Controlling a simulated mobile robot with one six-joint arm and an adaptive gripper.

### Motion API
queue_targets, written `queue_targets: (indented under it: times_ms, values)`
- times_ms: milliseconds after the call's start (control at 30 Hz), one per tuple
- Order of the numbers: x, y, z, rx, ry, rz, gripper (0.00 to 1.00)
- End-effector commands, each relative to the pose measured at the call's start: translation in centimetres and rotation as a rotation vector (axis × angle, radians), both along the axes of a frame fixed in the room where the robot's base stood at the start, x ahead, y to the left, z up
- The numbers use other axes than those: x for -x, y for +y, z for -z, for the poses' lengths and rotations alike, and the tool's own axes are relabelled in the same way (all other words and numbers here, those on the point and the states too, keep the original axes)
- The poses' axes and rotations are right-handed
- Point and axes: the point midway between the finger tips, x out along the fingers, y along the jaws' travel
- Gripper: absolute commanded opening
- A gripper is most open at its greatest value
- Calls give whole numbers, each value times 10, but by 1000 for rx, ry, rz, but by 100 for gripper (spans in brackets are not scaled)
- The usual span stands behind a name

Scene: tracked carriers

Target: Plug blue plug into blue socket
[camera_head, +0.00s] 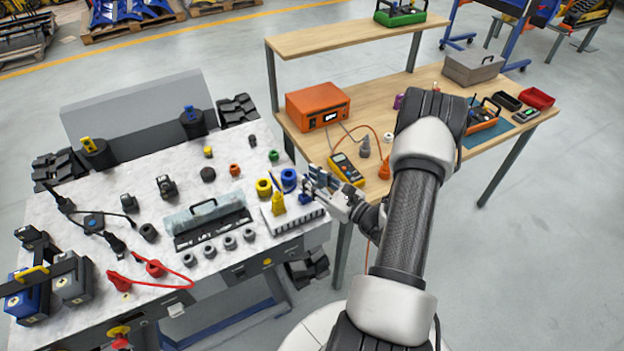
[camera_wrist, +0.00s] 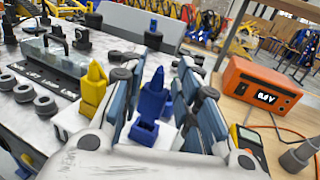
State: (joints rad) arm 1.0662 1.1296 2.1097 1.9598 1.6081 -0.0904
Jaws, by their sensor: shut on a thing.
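A blue plug (camera_wrist: 152,100) stands upright between the two fingers of my gripper (camera_wrist: 158,98), which is shut on it. In the head view the blue plug (camera_head: 305,198) shows small below my gripper (camera_head: 317,186), over the right end of a white ridged rack (camera_head: 294,219). I cannot tell whether its base touches the rack. The blue socket (camera_head: 288,177), a round blue ring, sits on the workbench just behind and left of the plug. I do not make it out in the wrist view. A yellow plug (camera_head: 278,204) stands at the rack's left; it also shows in the wrist view (camera_wrist: 93,90).
A yellow socket (camera_head: 264,187) sits left of the blue one, with green (camera_head: 273,155) and orange (camera_head: 234,169) ones behind. A clear-covered case (camera_head: 207,220) stands left. The wooden table at right holds an orange meter box (camera_head: 318,106) and a yellow multimeter (camera_head: 346,169).

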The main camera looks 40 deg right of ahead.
Motion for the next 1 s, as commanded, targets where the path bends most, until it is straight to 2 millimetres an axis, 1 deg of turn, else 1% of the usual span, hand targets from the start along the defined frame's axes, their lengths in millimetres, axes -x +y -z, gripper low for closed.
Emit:
queue_targets:
  times_ms: [667,1000]
  values:
    - [0,0,18,0,0,0,5]
    - [0,0,19,0,0,0,5]
